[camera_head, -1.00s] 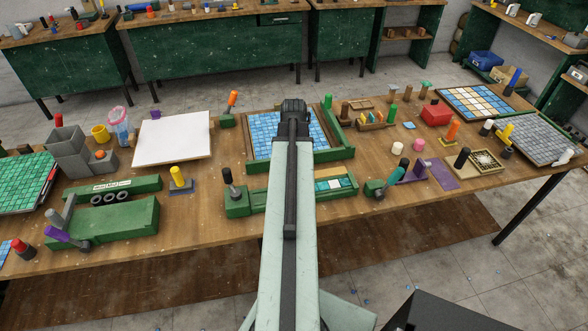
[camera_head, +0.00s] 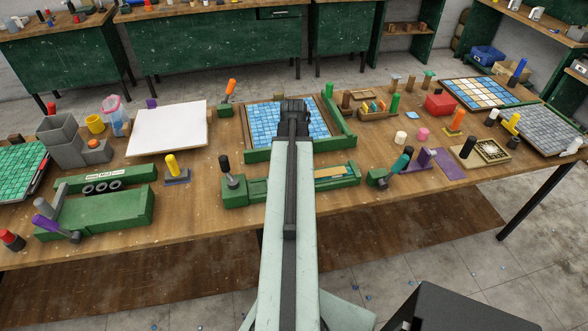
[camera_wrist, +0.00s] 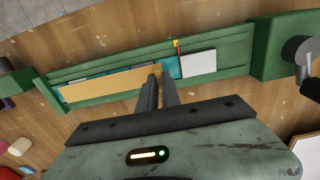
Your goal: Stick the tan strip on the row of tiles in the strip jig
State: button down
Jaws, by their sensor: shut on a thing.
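The green strip jig (camera_wrist: 222,42) crosses the wrist view; in the head view (camera_head: 262,190) my arm hides its middle. The tan strip (camera_wrist: 110,82) lies along the left part of the jig's channel, roughly in line with it, over the tile row. My gripper (camera_wrist: 160,76) is shut on the strip's right end. A teal tile (camera_wrist: 175,69) and a white piece (camera_wrist: 199,63) show right of the fingers. Bits of tile show along the strip's far edge. In the head view the strip (camera_head: 335,172) shows right of my arm. I cannot tell whether it touches the tiles.
A black-knobbed handle (camera_head: 225,165) stands at the jig's left end and a teal-handled lever (camera_head: 400,165) at its right. A framed blue mosaic sheet (camera_head: 262,130) lies behind the jig. A white board (camera_head: 168,128) lies left. Bare wood (camera_head: 185,215) shows in front of the jig.

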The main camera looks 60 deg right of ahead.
jog(key=shift+f, duration=0.15)
jog(key=c, duration=1.5)
grip_release()
notch_tip(320, 180, up, 8)
jog(key=p, duration=0.8)
